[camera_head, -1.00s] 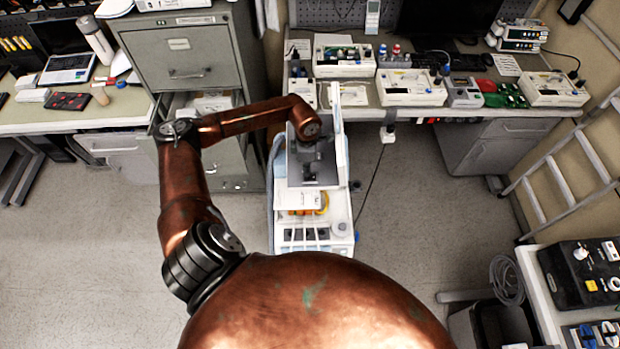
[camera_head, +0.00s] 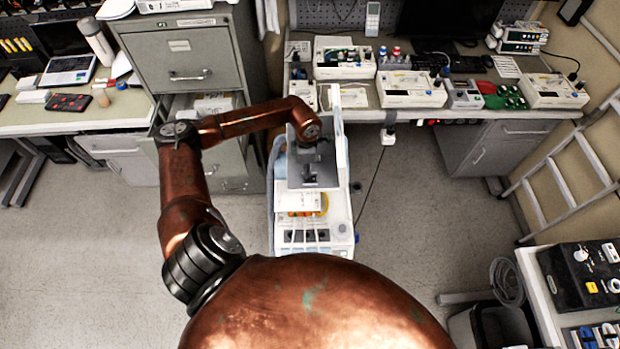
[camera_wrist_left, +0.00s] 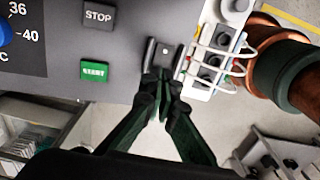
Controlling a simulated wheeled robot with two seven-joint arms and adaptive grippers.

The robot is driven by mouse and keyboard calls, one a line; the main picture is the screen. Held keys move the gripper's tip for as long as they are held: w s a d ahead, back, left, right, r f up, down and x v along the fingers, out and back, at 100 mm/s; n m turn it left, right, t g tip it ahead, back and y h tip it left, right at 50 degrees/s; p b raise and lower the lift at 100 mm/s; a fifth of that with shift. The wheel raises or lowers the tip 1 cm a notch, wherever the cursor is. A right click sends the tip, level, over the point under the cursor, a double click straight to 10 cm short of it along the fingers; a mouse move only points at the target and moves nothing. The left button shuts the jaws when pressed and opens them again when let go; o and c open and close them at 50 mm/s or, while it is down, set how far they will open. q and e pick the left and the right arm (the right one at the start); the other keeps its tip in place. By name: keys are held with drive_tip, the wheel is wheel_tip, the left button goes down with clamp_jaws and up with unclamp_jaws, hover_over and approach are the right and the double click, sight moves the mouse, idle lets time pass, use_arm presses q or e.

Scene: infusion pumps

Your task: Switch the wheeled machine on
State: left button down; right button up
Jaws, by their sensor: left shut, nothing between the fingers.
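The wheeled machine (camera_head: 340,210) is a white cart with a grey panel, standing in the middle of the head view. In the left wrist view its grey panel (camera_wrist_left: 115,55) carries a dark STOP button (camera_wrist_left: 98,15) and a green START button (camera_wrist_left: 94,71). A small dark switch-like part (camera_wrist_left: 163,54) sits at the panel's lower right edge. My left gripper (camera_wrist_left: 159,100) is shut and empty, with its fingertips at or just short of that part; contact cannot be told. In the head view the left gripper (camera_head: 312,165) is in front of the panel. My right gripper is not in view.
White cables (camera_wrist_left: 215,60) plug into the machine beside the gripper. A filing cabinet (camera_head: 180,60) with an open drawer stands left of the machine. A bench (camera_head: 400,115) with several devices is behind it. A ladder (camera_head: 560,160) leans at right. Floor is clear at left.

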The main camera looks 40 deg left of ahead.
sight(307, 179)
use_arm(q)
drive_tip(key=shift+f, duration=0.2)
idle(0.4)
drive_tip(key=shift+f+b, duration=0.9)
drive_tip(key=shift+f, duration=0.05)
idle(0.4)
drive_tip(key=shift+r, duration=0.1)
drive_tip(key=shift+r+p, duration=1.65)
drive_tip(key=shift+r, duration=1.85)
drive_tip(key=shift+f, duration=0.15)
